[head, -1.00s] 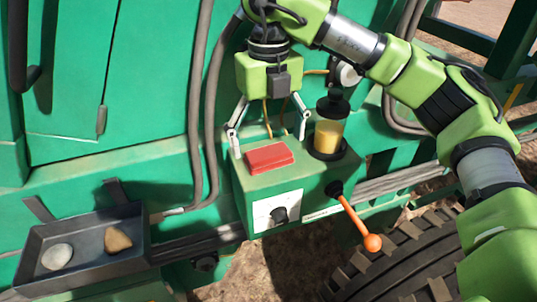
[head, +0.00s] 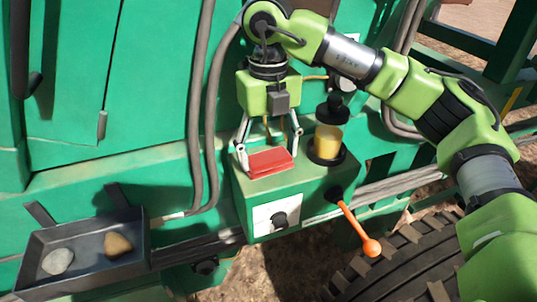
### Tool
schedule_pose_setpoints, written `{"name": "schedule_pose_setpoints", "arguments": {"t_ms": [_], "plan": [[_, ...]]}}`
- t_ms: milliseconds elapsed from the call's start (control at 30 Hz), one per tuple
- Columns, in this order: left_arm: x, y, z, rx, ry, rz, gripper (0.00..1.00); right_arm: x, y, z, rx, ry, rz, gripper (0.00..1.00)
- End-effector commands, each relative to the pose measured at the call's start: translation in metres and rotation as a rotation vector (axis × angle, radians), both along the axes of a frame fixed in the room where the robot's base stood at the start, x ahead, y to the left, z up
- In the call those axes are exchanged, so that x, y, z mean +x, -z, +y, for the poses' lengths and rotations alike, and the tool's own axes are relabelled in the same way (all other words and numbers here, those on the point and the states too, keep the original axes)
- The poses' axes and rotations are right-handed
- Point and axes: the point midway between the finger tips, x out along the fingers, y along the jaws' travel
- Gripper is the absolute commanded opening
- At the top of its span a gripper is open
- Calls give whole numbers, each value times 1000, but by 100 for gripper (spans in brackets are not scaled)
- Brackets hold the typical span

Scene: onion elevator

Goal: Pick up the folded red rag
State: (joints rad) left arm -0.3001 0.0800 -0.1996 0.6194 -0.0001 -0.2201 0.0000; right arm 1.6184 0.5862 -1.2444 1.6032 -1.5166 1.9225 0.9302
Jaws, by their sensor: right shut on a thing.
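The folded red rag (head: 270,164) is on top of the green control box (head: 310,182), near its left end. My right gripper (head: 269,154) comes down from above, with one finger at each side of the rag. It is shut on the rag. I cannot tell whether the rag is lifted off the box top. My left gripper is not in view.
A jar of yellow liquid with a black cap (head: 328,143) stands on the box right beside the rag. An orange-knobbed lever (head: 360,228) sticks out at the front right. A dark tray (head: 92,268) with two stones is at lower left. Hoses (head: 210,110) run behind.

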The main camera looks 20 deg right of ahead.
Motion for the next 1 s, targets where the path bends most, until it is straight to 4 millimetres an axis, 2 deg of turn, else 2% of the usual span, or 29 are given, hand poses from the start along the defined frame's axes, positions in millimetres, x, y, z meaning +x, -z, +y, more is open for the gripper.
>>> {"name": "schedule_pose_setpoints", "arguments": {"t_ms": [267, 567, 800, 1000], "plan": [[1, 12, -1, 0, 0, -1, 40, 0, -31, 3, 2, -2, -6, 43], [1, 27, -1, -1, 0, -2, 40, -32, -90, 41, -1, -3, -9, 43], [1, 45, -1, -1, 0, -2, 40, -68, -112, 86, 0, -4, -5, 43], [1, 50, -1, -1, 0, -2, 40, -83, -124, 104, 0, -1, -3, 43]]}}
